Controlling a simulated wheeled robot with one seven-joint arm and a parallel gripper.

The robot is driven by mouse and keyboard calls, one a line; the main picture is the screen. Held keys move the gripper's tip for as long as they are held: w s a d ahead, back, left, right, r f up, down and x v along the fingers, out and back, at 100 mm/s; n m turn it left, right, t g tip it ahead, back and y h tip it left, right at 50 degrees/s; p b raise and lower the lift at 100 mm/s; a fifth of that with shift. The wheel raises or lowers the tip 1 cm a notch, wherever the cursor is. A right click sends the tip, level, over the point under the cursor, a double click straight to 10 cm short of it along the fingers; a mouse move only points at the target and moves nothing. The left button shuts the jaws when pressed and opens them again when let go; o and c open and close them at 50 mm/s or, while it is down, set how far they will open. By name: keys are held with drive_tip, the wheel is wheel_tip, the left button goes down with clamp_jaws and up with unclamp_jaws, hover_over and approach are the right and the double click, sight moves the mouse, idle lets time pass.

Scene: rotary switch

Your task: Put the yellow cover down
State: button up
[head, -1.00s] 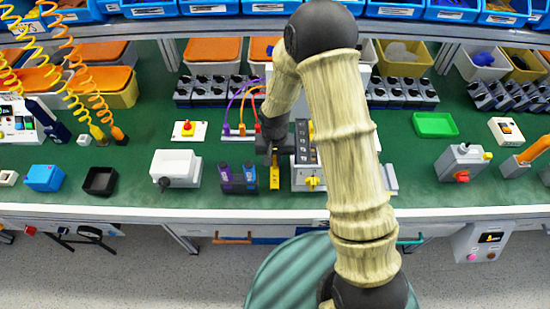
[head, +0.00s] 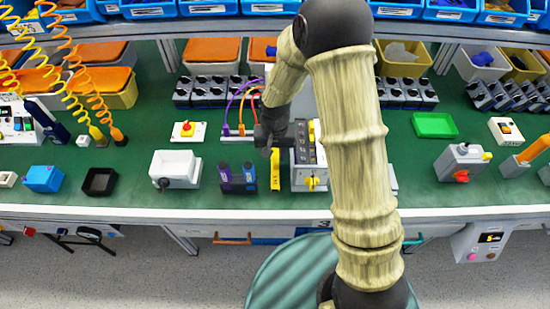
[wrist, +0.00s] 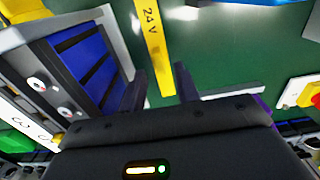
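The yellow cover (head: 275,172) is a narrow yellow strip at the front middle of the green bench top, between a dark blue-black device and a white-and-grey box. In the wrist view the yellow cover (wrist: 154,45) shows the print "24 V", and its near end lies between the lines of my two fingers. My gripper (head: 269,150) is at the far end of the cover in the head view. Its two fingers (wrist: 161,80) stand apart in the wrist view with nothing seen clamped between them. I cannot tell the exact gap between fingers and cover.
The blue-black device (head: 238,178) stands close on the left of the cover, and the white-and-grey box (head: 308,178) with a switch panel close on the right. Orange and purple cables (head: 241,105) rise behind. A white box (head: 176,168) stands further left, with bare green bench around it.

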sight(275, 161)
wheel_tip(275, 161, up, 8)
drive_tip(key=shift+r, duration=0.15)
idle(0.7)
drive_tip(key=shift+t, duration=0.6)
drive_tip(key=s+d+r, duration=0.1)
drive_tip(key=d, duration=0.1)
drive_tip(key=s+d+r, duration=0.1)
drive_tip(key=s+d, duration=0.1)
drive_tip(key=s+d+r, duration=0.1)
drive_tip(key=d, duration=0.2)
drive_tip(key=shift+s+r, duration=0.25)
drive_tip(key=shift+r, duration=0.15)
drive_tip(key=s+d+r+t, duration=0.1)
drive_tip(key=s+d+r, duration=0.1)
drive_tip(key=s+d, duration=0.4)
drive_tip(key=shift+s+d+r, duration=0.15)
drive_tip(key=shift+s+d, duration=0.15)
drive_tip(key=shift+s, duration=0.65)
